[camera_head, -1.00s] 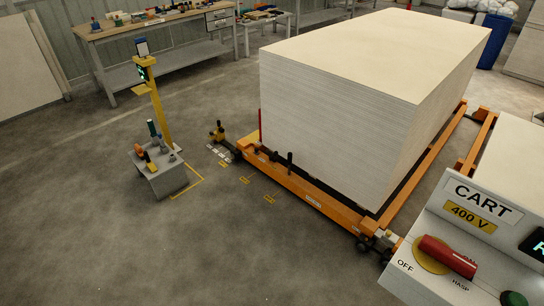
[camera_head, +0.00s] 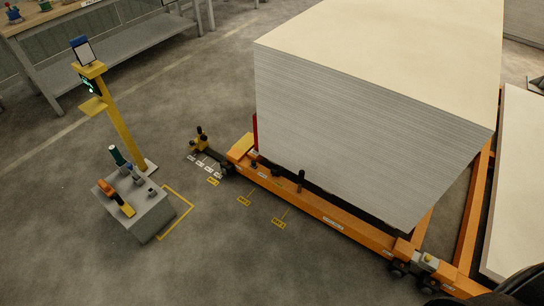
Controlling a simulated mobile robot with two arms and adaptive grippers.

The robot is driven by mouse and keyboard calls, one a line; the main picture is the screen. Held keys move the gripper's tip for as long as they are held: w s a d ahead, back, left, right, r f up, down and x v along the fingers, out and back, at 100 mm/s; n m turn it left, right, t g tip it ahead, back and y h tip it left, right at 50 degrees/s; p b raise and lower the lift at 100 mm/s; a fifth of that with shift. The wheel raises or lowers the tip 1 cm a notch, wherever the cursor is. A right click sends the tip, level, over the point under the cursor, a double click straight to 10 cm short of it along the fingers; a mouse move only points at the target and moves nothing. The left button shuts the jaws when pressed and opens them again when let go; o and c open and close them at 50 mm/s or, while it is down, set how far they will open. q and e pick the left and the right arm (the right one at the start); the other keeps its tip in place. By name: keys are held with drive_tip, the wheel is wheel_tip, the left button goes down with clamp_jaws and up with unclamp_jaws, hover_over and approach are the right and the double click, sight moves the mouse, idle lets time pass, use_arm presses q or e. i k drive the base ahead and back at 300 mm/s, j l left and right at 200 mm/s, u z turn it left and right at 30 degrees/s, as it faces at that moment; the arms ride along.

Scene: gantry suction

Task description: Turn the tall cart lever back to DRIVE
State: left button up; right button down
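The orange cart (camera_head: 335,213) carries a tall stack of pale sheets. At the cart's left end, a dark arm reaches out to a yellow and black piece (camera_head: 200,140). Small tags lie on the floor beside the rail; their lettering is too small to read. No gripper fingers show. A dark curved shape (camera_head: 525,287) in the lower right corner cannot be identified for sure.
A grey pedestal (camera_head: 150,216) with several small handles stands at the left, beside a yellow post (camera_head: 122,133) with a display. A workbench (camera_head: 135,77) is at the upper left. Another pale stack (camera_head: 518,180) is at the right. Floor before the cart is clear.

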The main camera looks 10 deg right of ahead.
sight(280, 169)
drive_tip(key=i+l, duration=0.35)
drive_tip(key=i, duration=0.2)
drive_tip(key=i+l, duration=0.35)
drive_tip(key=i, duration=0.15)
drive_tip(key=i+l+u, duration=0.1)
drive_tip(key=i+l, duration=0.25)
drive_tip(key=i, duration=0.2)
